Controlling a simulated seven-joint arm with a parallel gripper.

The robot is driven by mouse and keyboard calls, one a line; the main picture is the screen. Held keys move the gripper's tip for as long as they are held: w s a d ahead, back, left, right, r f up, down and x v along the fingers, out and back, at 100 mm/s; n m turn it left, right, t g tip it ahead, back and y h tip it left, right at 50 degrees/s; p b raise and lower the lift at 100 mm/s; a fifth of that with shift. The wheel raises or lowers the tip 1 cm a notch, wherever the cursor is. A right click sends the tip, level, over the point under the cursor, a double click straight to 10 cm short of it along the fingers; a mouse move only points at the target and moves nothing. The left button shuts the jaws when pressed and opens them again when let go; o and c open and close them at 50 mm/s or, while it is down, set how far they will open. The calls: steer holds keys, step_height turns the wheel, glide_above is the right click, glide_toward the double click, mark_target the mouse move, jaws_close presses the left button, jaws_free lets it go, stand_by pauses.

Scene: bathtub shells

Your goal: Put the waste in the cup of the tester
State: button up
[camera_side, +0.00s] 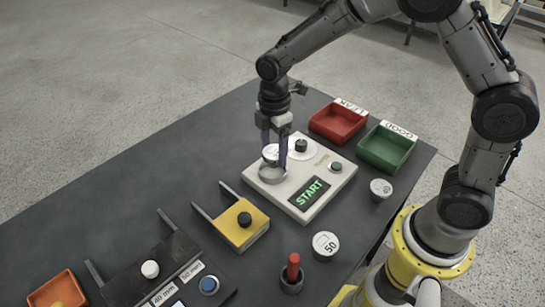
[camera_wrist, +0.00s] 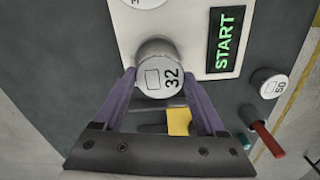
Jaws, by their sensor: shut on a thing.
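My gripper (camera_side: 277,150) is shut on a round white-topped waste marked 32 (camera_wrist: 155,82), which sits between its two purple fingers. In the side view the waste (camera_side: 270,151) is at the round grey cup (camera_side: 272,175) on the left part of the white tester (camera_side: 295,207). The waste looks roughly upright. I cannot tell whether it hangs just above the cup or rests in its rim. The tester's screen (camera_side: 309,192) reads START in green; it also shows in the wrist view (camera_wrist: 226,39).
A red tray (camera_side: 338,123) and a green tray (camera_side: 386,149) stand behind the tester. Wastes marked 50 (camera_side: 326,245) and 40 (camera_side: 381,189) stand nearby. A yellow block (camera_side: 243,224), a red-handled tool (camera_side: 293,268) and an orange tray (camera_side: 58,292) are in front and left.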

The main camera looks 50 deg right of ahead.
mark_target(272, 151)
steer(key=shift+w+f, duration=0.3)
steer(key=shift+f, duration=1.45)
steer(key=shift+s+f, duration=0.1)
steer(key=shift+f, duration=0.05)
steer(key=o, duration=1.6)
steer(key=shift+c, duration=0.2)
